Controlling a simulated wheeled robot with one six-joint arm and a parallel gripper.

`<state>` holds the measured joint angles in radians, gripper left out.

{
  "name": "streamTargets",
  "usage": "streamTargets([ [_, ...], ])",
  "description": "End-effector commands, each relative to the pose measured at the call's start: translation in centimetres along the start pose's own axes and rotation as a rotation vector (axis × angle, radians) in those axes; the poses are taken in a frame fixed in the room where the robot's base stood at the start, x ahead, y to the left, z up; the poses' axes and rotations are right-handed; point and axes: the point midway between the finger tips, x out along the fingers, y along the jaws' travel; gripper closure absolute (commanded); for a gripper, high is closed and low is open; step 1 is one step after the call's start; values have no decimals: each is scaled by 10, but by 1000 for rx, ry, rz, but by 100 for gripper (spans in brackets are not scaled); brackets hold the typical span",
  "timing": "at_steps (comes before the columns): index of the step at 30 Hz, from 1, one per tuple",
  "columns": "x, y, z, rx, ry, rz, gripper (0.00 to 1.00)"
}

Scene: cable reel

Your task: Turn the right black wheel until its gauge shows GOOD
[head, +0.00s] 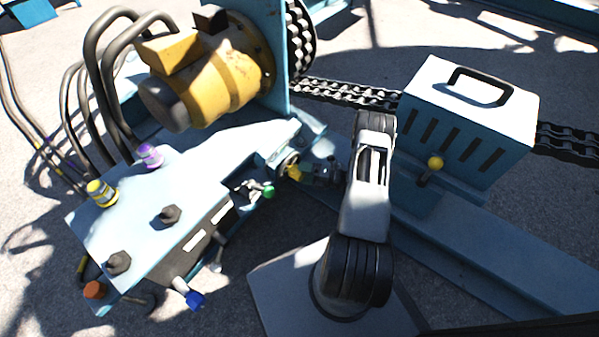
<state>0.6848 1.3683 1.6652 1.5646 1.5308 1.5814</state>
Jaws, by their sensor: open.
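Two black knob-like wheels stand on the sloping pale blue top of a cabinet (120,200) at the left of the head view. The right black wheel (170,215) is on the middle of the top, the left black wheel (118,262) is nearer its lower left corner. Two small pale gauge windows, one (194,240) and another (221,212), sit in a dark strip on the cabinet's right-hand face. Their wording is too small to read. My arm reaches up the picture right of the cabinet. I cannot make out my gripper; nothing visibly touches the wheels.
A yellow motor (225,65) and thick black hoses (100,75) stand behind the cabinet. Levers with blue (195,300) and green (268,192) ends stick out on its right side. A blue-and-white box (470,120) with a handle, beside a yellow-knobbed lever (436,163), stands right of my arm.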

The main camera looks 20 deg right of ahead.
Motion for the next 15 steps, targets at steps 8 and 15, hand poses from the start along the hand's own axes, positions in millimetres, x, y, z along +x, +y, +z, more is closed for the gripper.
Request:
streamTargets([
  [8,-54,2,1,-1,-4,1,17],
  [15,-86,1,0,0,-1,1,17],
])
